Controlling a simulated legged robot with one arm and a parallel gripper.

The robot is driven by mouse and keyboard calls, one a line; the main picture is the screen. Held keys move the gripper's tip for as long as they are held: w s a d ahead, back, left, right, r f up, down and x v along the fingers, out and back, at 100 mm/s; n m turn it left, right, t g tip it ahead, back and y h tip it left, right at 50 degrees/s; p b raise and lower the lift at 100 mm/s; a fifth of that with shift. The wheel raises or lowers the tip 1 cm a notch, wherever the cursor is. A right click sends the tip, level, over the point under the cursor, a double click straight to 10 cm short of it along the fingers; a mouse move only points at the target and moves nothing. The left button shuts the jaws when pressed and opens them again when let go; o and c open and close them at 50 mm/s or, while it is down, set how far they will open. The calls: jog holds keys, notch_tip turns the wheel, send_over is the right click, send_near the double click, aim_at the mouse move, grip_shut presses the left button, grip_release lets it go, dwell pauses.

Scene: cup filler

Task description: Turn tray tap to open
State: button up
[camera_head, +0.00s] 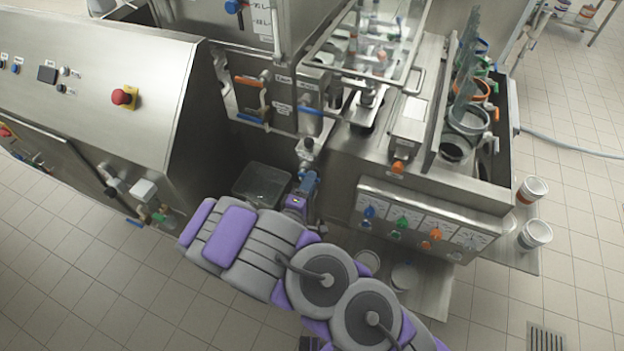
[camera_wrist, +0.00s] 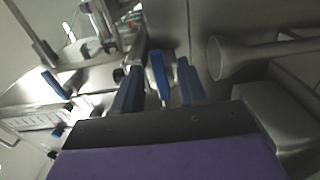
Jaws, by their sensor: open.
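In the wrist view my gripper (camera_wrist: 158,88) has its two dark blue fingers apart. A bright blue lever handle (camera_wrist: 157,72) shows between them, with visible gaps on both sides. I cannot tell whether either finger touches it. In the head view my gripper (camera_head: 308,177) reaches up to a metal tap fitting (camera_head: 307,147) at the left side of the steel counter, above a clear tray (camera_head: 262,183). My gripper and arm hide part of this area. I cannot tell from the head view how the tap's lever is turned.
A grey flared pipe (camera_wrist: 235,60) is close right of my fingers in the wrist view. A second blue handle (camera_wrist: 55,85) is at left. A panel of coloured knobs (camera_head: 425,222) is right of my arm. White cups (camera_head: 535,234) stand far right. The tiled floor is open at left.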

jog(key=shift+x, duration=1.3)
grip_shut()
